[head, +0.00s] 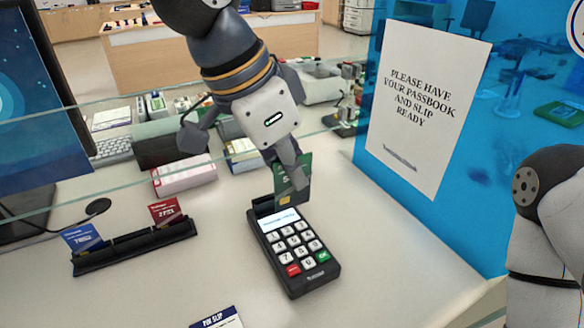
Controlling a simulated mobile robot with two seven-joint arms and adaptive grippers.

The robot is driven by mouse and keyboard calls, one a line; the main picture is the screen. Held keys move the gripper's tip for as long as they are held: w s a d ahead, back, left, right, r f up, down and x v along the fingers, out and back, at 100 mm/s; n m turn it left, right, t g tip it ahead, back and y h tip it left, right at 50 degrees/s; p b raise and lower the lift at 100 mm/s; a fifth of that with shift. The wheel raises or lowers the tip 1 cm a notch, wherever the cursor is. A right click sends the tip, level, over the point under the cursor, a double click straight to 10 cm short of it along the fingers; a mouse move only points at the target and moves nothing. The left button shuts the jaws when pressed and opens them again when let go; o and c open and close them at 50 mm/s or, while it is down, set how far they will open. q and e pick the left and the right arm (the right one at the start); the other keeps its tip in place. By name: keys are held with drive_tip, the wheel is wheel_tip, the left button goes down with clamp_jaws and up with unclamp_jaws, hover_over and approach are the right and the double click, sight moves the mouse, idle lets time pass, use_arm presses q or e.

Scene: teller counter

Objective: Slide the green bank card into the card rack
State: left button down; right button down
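The green bank card (300,188) stands upright at the back of the black card terminal (327,275), its gold chip showing low down. Its lower edge is at the terminal's top end; I cannot tell how deep it sits. My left gripper (243,155) reaches down from the top. Its two fingers are spread apart, one well left of the card, the other overlapping the card's upper left part. Touch cannot be told. The black card rack (125,254) lies left of the terminal, with a blue card (83,238) and a red card (166,211) standing in it. The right gripper is out of view.
A glass screen crosses the counter behind the terminal. A blue panel with a paper notice (428,105) stands at right. A pink stack (184,176) lies beyond the rack. A pin slip sign (218,318) is at the front edge. The counter between rack and terminal is clear.

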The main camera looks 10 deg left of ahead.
sight(293, 203)
use_arm(q)
drive_tip(key=shift+r, duration=2.25)
